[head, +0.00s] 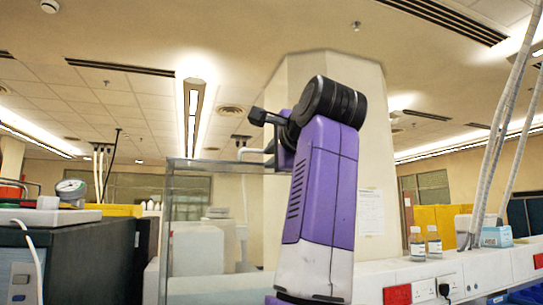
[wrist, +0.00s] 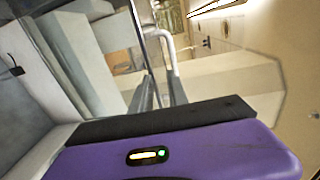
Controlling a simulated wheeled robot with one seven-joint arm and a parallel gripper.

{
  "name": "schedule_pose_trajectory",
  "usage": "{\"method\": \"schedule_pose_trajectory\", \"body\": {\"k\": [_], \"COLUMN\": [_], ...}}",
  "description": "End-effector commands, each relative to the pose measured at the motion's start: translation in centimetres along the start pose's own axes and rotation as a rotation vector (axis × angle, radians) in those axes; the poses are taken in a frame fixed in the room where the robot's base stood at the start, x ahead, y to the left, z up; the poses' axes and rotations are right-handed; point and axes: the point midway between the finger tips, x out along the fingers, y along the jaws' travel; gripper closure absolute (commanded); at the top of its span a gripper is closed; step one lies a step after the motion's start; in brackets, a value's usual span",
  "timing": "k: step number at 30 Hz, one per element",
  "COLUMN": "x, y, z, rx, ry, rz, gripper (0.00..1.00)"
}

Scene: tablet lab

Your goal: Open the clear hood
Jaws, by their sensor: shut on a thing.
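The clear hood (head: 196,215) is a see-through box with thin grey edges, left of my arm in the head view. Its clear panel also shows in the wrist view (wrist: 95,58). A pale bent handle (wrist: 169,52) runs down between my gripper's fingers in the wrist view; part of it shows in the head view (head: 254,151). My gripper (wrist: 162,92) is shut on the handle. In the head view my purple arm hides most of the gripper and the hood's right side. I cannot tell how far the hood stands open.
A dark machine with a gauge (head: 71,190) stands at the left. Two small bottles (head: 425,243) stand on a white ledge (head: 405,268) at the right, near a blue-and-white box (head: 497,236). Pale hoses (head: 497,140) hang at the far right. A wide pillar (head: 372,120) rises behind my arm.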

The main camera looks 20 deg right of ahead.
Motion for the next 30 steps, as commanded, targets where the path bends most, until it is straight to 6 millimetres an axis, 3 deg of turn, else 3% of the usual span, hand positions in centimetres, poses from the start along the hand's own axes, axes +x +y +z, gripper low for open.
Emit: {"method": "schedule_pose_trajectory", "body": {"k": [30], "x": [0.39], "y": [-0.36], "z": [0.33], "rx": [0.001], "ry": [-0.008], "rz": [-0.007], "gripper": [1.0]}}
